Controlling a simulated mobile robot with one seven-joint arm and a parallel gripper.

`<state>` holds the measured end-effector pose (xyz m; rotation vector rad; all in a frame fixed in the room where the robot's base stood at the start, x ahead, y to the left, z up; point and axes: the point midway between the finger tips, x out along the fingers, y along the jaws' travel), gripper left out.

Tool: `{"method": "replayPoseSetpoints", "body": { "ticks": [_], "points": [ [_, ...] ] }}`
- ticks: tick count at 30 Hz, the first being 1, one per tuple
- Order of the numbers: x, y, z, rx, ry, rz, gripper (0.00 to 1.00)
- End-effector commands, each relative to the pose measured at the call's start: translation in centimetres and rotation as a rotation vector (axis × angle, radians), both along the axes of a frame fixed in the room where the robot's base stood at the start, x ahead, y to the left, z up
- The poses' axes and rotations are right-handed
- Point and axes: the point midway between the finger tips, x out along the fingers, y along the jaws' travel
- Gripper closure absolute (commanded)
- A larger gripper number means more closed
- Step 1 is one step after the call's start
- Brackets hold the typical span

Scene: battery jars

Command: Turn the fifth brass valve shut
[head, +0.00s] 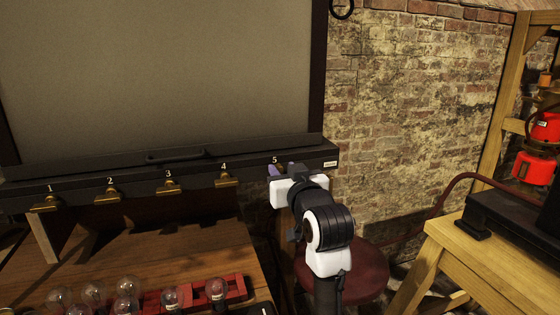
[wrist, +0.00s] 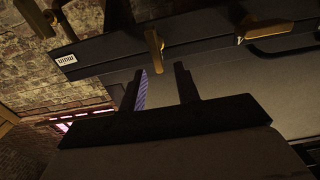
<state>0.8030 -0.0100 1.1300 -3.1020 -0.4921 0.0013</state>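The fifth brass valve (head: 281,168) is under the number 5 at the right end of the dark panel rail (head: 130,180), mostly hidden by my gripper in the head view. In the wrist view the valve nearest the white label, the fifth valve (wrist: 154,42), shows its brass handle pointing down the picture toward my fingers. My gripper (wrist: 161,70) is open, its two dark fingers apart, with the handle's end in line with the gap between the fingertips. I cannot tell whether the fingers touch it. The fourth valve (head: 227,179) also shows in the wrist view (wrist: 262,29).
Brass valves one (head: 46,203), two (head: 108,196) and three (head: 172,188) line the rail to the left. Glass bulbs and a red rack (head: 236,287) stand on the wooden bench (head: 185,250). A red stool (head: 370,272) is behind my arm. A red lantern (head: 535,168) stands right.

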Motion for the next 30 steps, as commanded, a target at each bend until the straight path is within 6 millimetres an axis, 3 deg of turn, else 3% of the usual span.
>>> {"method": "replayPoseSetpoints", "body": {
  "ticks": [6, 17, 25, 30],
  "points": [
    [2.6, 0.8, 0.1, 0.0, 0.001, 0.0, 0.68],
    [3.2, 1.1, 0.0, 0.0, -0.001, 0.0, 0.68],
    [3.2, 1.0, 0.0, 0.0, -0.001, 0.0, 1.0],
    [3.2, 1.0, 0.0, 0.0, -0.001, 0.0, 1.0]
  ]
}}
